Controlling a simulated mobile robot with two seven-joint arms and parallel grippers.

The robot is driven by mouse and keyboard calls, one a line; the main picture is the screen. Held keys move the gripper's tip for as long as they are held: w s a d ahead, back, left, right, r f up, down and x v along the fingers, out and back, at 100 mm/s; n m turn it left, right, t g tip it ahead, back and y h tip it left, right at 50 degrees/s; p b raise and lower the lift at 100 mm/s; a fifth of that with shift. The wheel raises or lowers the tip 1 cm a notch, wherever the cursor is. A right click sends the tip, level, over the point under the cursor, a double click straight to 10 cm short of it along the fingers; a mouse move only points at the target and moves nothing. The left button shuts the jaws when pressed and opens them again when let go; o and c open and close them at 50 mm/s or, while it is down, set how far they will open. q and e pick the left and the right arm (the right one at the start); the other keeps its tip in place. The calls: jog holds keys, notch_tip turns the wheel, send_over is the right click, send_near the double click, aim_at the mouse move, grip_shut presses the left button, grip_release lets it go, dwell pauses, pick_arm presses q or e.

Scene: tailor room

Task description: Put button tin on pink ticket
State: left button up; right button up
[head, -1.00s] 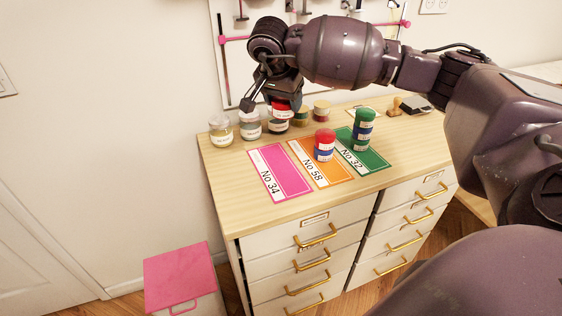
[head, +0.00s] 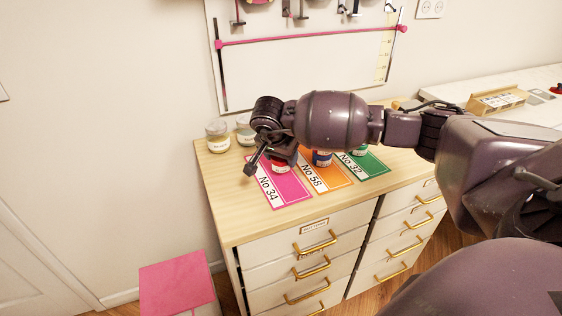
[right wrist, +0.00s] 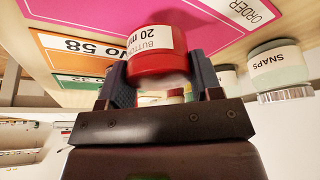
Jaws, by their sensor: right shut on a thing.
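In the right wrist view the tin (right wrist: 155,55) sits between the two fingers, with a white label reading "BUTTON" and "20 m". The pink ticket (head: 293,191), marked "No 34", lies on the cabinet top under the gripper and tin; it also shows in the right wrist view (right wrist: 95,14). I cannot tell whether the tin touches the ticket. My left gripper is not in view.
Pale-lidded jars (head: 218,136) stand at the back left; one in the right wrist view reads "SNAPS" (right wrist: 278,66). The cabinet's front left top (head: 230,205) is clear.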

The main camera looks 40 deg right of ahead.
jog(key=shift+f, duration=0.9)
jog(key=shift+f, duration=0.15)
jog(key=o, duration=1)
jog(key=shift+o, duration=0.2)
jog(key=shift+r, duration=0.25)
jog(key=p+v, duration=0.1)
jog(key=v, duration=1)
jog(key=shift+a+r, duration=0.2)
jog(key=shift+r, duration=0.15)
jog(key=shift+s, duration=0.1)
